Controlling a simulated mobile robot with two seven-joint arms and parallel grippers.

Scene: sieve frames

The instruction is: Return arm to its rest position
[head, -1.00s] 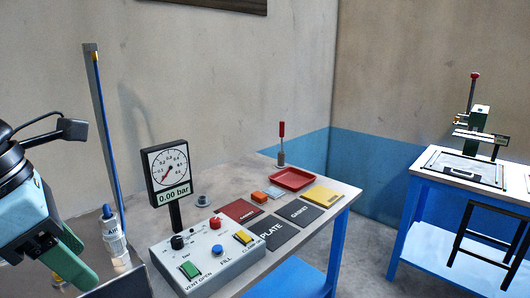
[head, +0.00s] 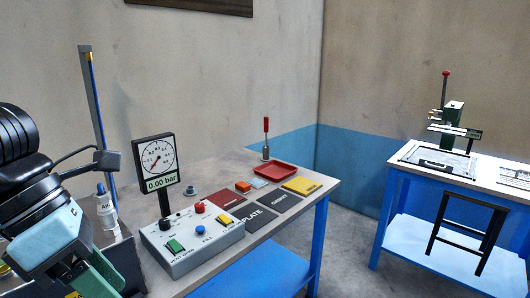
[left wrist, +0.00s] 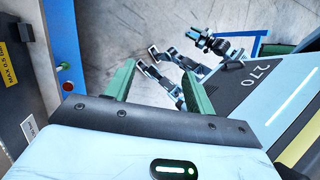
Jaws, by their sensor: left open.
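My left gripper (head: 92,280) is at the lower left of the head view, close to the camera, with its green fingers pointing down and right. In the left wrist view my left gripper (left wrist: 160,85) shows two green fingers standing well apart with nothing between them. It is open and empty, and pale floor shows beyond it. In the head view it is left of the control box (head: 196,246) and apart from it. My right gripper is not seen in the head view.
The bench holds a pressure gauge (head: 157,160) reading 0.00 bar, a red tray (head: 278,170), dark plates and a yellow one (head: 303,185). A white bottle (head: 107,210) stands by the blue upright near my arm. A second bench (head: 440,187) with a press is at right.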

